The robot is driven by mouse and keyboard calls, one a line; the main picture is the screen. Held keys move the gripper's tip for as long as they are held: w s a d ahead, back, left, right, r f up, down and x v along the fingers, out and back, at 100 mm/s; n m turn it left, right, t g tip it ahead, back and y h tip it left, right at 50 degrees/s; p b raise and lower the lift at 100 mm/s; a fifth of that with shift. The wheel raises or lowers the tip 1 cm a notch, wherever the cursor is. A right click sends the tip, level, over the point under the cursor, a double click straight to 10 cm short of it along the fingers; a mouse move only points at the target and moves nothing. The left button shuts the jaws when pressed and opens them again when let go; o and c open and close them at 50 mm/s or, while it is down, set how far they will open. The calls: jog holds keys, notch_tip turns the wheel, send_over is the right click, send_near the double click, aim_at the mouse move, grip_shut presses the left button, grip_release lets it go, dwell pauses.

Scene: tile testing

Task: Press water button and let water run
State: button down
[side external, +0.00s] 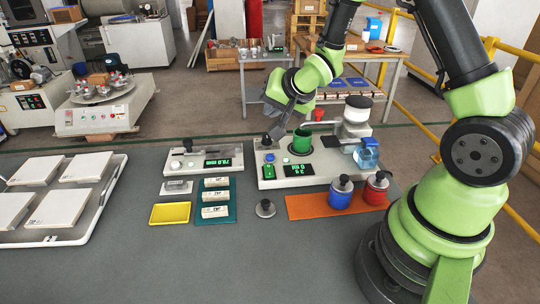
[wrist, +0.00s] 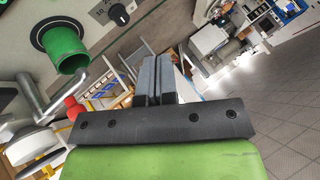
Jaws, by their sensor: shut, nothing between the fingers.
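The white tile-testing unit (side external: 330,172) stands on the grey table with a green display. A round blue button (side external: 270,157) is on its front left, with a green switch (side external: 268,172) just below it. A green cup (side external: 301,141) sits on the unit to the right of the blue button; it also shows in the wrist view (wrist: 63,50). My gripper (side external: 276,134) is shut and empty, above and close to the blue button in the side view. Whether it touches anything is unclear. The shut fingers (wrist: 155,80) show in the wrist view; the blue button does not. No running water is visible.
A black knob (wrist: 119,14) and a metal pipe (wrist: 38,100) are near the cup. A clear blue bottle (side external: 366,154) stands at the unit's right. Blue and red jars (side external: 340,195) (side external: 376,190) stand on an orange mat (side external: 300,207). A smaller display unit (side external: 190,163) is at left.

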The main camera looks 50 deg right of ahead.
aim_at(272, 155)
dwell(0.3)
jog(key=shift+f, duration=4.45)
jog(key=shift+f, duration=0.1)
jog(key=shift+f, duration=0.3)
jog(key=shift+f, duration=0.45)
jog(key=shift+r, duration=0.85)
jog(key=shift+r, duration=2.55)
